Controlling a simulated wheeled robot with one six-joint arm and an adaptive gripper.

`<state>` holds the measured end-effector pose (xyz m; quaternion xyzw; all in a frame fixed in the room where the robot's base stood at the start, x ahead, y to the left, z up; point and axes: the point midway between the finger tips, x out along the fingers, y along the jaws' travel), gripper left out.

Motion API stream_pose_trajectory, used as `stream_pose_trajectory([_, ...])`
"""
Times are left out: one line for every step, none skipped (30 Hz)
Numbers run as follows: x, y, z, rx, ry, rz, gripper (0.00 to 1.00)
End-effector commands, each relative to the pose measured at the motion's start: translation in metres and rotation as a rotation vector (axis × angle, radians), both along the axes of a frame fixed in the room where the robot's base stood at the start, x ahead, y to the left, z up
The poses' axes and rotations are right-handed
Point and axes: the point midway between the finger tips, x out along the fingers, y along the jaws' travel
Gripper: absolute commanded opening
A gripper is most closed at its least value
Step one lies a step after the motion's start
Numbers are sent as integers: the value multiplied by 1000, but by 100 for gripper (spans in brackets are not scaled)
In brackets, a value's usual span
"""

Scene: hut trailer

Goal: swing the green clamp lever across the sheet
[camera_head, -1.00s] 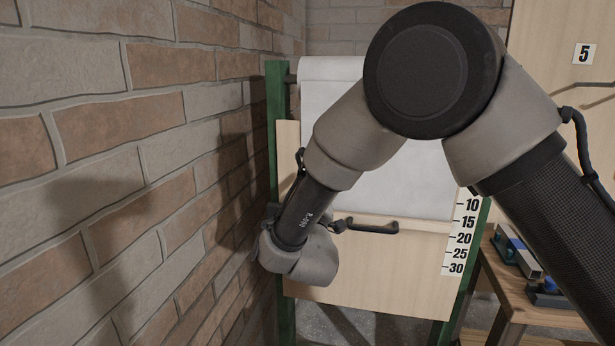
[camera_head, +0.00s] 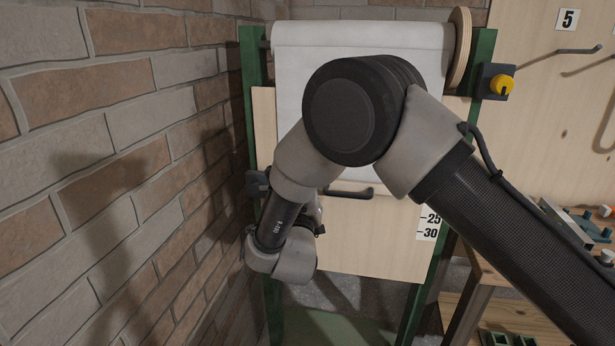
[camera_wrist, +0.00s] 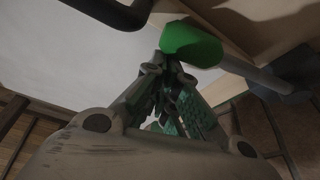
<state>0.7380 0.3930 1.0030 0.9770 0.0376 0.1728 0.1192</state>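The green clamp lever shows in the wrist view, with its rounded green grip (camera_wrist: 192,42) just beyond my fingertips. Its grey rod runs right to a dark block. My gripper (camera_wrist: 163,72) has its fingers drawn together at the tips, close below the grip; I cannot tell whether they touch it. The white sheet (camera_wrist: 80,60) lies to the left of the grip. In the head view the sheet (camera_head: 290,75) hangs over the pale board (camera_head: 380,250). My arm hides the green grip and most of my gripper there.
A black bar handle (camera_head: 350,193) crosses below the sheet. A dark block (camera_head: 257,182) sits at the board's left edge, near the brick wall (camera_head: 120,150). A yellow knob (camera_head: 502,85) is at upper right. A wooden bench (camera_head: 480,270) with tools stands right.

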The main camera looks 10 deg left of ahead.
Motion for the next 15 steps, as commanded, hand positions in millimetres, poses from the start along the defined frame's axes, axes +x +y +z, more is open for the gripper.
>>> stream_pose_trajectory([0, -2, -7, -10, 11, -2, 0])
stream_pose_trajectory([0, -2, -7, -10, 12, -3, 0])
stream_pose_trajectory([0, -2, -8, -11, 13, -3, 0])
stream_pose_trajectory([0, -2, -8, -13, 14, -3, 0])
stream_pose_trajectory([0, -3, -9, -13, 15, -3, 0])
stream_pose_trajectory([0, -3, -9, -14, 16, -4, 0])
stream_pose_trajectory([0, -3, -10, -15, 17, -3, 0])
stream_pose_trajectory([0, -3, -10, -15, 17, -3, 0])
stream_pose_trajectory([0, -3, -11, -16, 18, -4, 0])
stream_pose_trajectory([0, -3, -11, -17, 19, -3, 0])
stream_pose_trajectory([0, -3, -11, -17, 20, -4, 0])
stream_pose_trajectory([-1, -3, -12, -18, 20, -4, 0])
stream_pose_trajectory([-1, -4, -12, -18, 21, -4, 0])
stream_pose_trajectory([-1, -4, -12, -18, 21, -4, 0])
stream_pose_trajectory([-3, -4, -13, -19, 21, -5, 0])
